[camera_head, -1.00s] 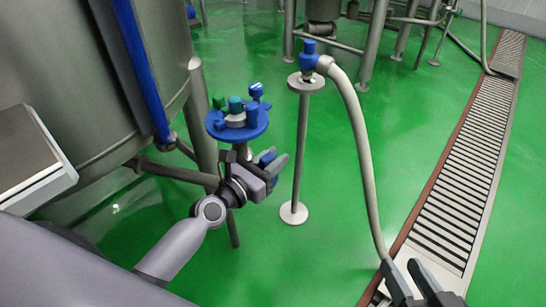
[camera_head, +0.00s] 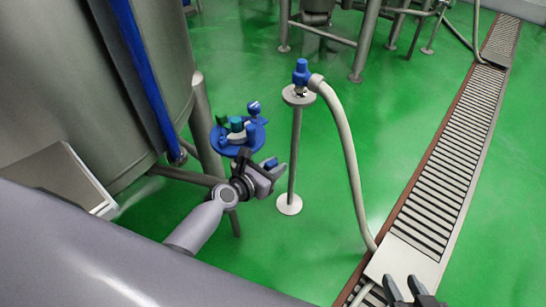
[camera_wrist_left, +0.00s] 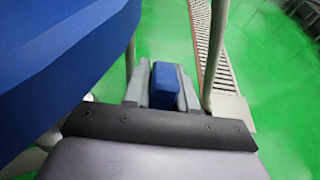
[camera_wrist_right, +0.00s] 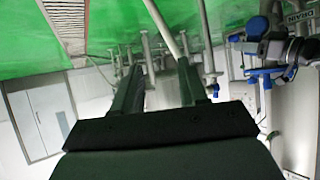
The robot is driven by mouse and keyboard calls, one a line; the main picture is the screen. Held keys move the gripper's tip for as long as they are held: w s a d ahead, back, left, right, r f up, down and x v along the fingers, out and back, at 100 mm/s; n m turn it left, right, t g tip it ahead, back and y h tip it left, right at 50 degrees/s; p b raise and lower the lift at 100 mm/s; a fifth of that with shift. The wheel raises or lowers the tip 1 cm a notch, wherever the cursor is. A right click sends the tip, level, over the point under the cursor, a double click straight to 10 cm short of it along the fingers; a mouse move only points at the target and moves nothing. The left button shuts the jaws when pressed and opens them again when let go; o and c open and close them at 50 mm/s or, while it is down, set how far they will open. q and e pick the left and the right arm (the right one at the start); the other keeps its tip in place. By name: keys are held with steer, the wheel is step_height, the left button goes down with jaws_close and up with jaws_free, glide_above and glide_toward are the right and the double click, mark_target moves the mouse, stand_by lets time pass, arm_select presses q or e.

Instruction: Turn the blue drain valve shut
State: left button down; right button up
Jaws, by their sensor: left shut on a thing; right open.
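The blue drain valve handle (camera_wrist_left: 165,85) shows as a blue block between the fingers of my left gripper (camera_wrist_left: 162,88) in the left wrist view. In the head view, my left gripper (camera_head: 274,168) is shut on it, just below and right of a round blue plate (camera_head: 224,150). The fingers hide most of the handle, so its exact angle is unclear. In the right wrist view, blue parts show below a DRAIN label (camera_wrist_right: 291,26). My right gripper (camera_head: 411,288) is open and empty at the bottom of the head view; its fingers (camera_wrist_right: 160,90) stand apart in its wrist view.
Green and blue fittings stand on the plate beside a large steel tank (camera_head: 60,90). A slim stand (camera_head: 295,155) with a blue-capped fitting and pale hose (camera_head: 349,150) is close right of my left gripper. A floor drain grate (camera_head: 450,160) lies right. Green floor is open between.

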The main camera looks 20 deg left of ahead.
arm_select(q)
steer(key=shift+w+a+r+p, duration=0.15)
steer(key=shift+p, duration=0.45)
steer(key=shift+f+g, duration=0.25)
steer(key=shift+g, duration=0.05)
arm_select(e)
steer(key=shift+s+d+f+m+h, duration=0.15)
steer(key=shift+s+d, duration=0.05)
steer(key=shift+d, duration=0.2)
steer(key=shift+s+d+f+m+h, duration=0.15)
steer(key=shift+s+d, duration=0.05)
steer(key=shift+d, duration=0.2)
arm_select(q)
steer(key=c, duration=1)
jaws_free()
arm_select(e)
steer(key=shift+r, duration=0.1)
